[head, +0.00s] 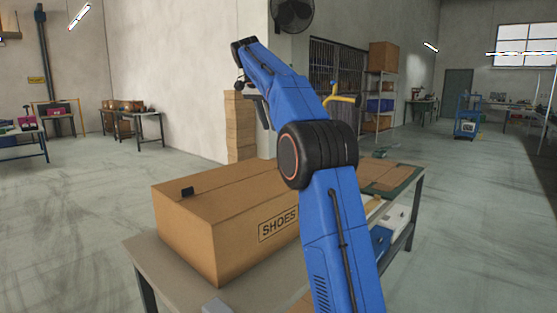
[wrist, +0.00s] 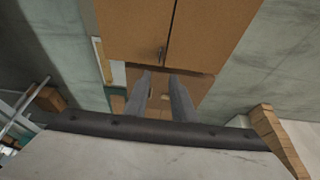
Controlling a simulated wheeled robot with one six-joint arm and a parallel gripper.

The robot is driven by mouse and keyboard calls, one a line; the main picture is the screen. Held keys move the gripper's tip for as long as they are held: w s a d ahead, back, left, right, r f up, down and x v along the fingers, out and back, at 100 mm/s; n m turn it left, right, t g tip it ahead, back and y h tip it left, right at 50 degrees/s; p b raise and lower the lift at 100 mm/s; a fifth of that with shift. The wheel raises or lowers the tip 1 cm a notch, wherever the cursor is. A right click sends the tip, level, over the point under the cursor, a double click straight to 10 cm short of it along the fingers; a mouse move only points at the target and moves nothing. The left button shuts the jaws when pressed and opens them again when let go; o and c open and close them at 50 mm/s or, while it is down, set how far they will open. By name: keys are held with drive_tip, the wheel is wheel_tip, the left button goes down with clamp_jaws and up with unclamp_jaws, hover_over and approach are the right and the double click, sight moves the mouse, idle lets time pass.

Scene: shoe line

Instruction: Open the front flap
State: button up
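A brown cardboard box (head: 225,245) marked SHOES sits shut on the table. A seam divides its top into two flaps, and a small black tab (head: 187,190) stands near the seam at the left end. In the wrist view the box top (wrist: 215,30) shows the seam, with the tab (wrist: 161,53) close beside it. My gripper (wrist: 160,77) points toward the box, its two grey fingers parted with nothing between them. The fingertips appear just below the tab in the picture, apart from it; their height above the box is hard to judge.
The grey table (head: 155,265) bears the box near its left end. A green mat (head: 405,184) with a brown flat piece lies on its right part. A stack of cartons (head: 240,130) stands behind. Floor to the left is clear.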

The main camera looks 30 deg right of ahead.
drive_tip(key=x, duration=1.6)
drive_tip(key=shift+s+a+f, duration=0.1)
drive_tip(key=shift+f, duration=0.05)
drive_tip(key=shift+c, duration=0.5)
clamp_jaws()
idle(0.4)
